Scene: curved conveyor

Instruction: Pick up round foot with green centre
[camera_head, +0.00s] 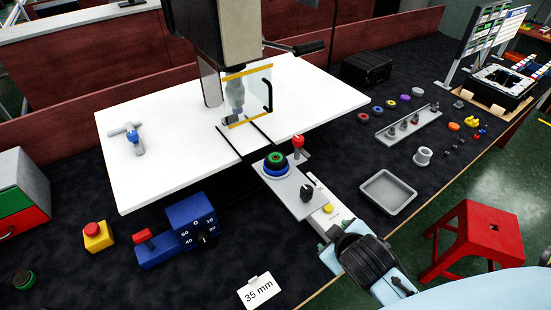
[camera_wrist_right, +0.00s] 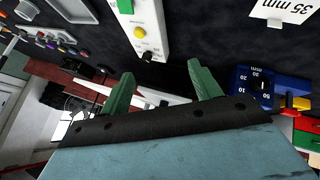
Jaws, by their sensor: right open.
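A round black foot with a green centre (camera_head: 25,280) lies on the dark mat at the lower left of the head view. A second round black piece with a green ring (camera_head: 275,159) sits on a blue base on the grey plate under the press. My right gripper (camera_head: 337,243) is over the front edge by the plate's control strip, far from the lower-left foot. In the right wrist view its green fingers (camera_wrist_right: 161,84) are apart with nothing between them. My left gripper is not in view.
A blue dial block (camera_head: 180,235), a yellow box with a red button (camera_head: 98,236) and a 35 mm card (camera_head: 260,291) stand on the mat. A grey tray (camera_head: 387,192) lies right of the plate. A red stool (camera_head: 474,240) stands beyond the edge.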

